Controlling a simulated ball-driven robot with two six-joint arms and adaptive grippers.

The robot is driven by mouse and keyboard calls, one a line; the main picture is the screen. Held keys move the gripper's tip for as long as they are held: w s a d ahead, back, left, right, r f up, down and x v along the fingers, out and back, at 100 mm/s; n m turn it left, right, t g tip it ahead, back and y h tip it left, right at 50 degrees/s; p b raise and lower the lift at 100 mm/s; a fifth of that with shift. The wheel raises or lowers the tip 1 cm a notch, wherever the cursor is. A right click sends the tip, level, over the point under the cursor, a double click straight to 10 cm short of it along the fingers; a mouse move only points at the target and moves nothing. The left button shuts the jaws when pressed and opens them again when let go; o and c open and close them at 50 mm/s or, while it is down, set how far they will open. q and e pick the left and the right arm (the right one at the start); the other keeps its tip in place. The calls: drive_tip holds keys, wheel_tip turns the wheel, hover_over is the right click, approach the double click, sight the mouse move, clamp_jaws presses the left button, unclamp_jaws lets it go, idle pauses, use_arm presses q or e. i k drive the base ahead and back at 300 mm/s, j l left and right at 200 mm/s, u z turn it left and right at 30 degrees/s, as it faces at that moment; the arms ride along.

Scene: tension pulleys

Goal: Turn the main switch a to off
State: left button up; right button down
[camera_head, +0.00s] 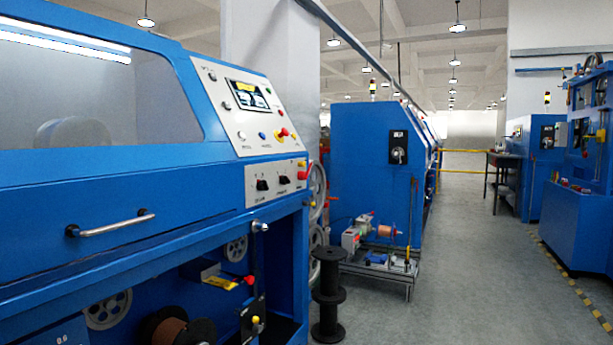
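No switch label that I can read says "main switch a". A black plate with a grey rotary handle (398,155) is on the end face of the blue machine in the middle distance; its position is too small to tell. Two black rotary knobs (262,184) (284,180) sit on the grey lower panel of the near blue machine. A similar dark switch plate (547,138) shows on a blue machine farther right. Neither of my grippers is in view.
The near blue machine (110,225) fills the left side, with a bar handle (112,224) and a control panel (247,108). A black spool (328,290) stands on the floor beside it. A low cart (378,264) stands before the middle machine. The grey aisle (470,270) is clear.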

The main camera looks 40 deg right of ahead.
sight(301, 175)
drive_tip(key=z, duration=1.3)
drive_tip(key=i+l+z, duration=0.15)
drive_tip(key=i, duration=0.35)
drive_tip(key=i+z, duration=0.1)
drive_tip(key=i, duration=0.35)
drive_tip(key=l, duration=0.05)
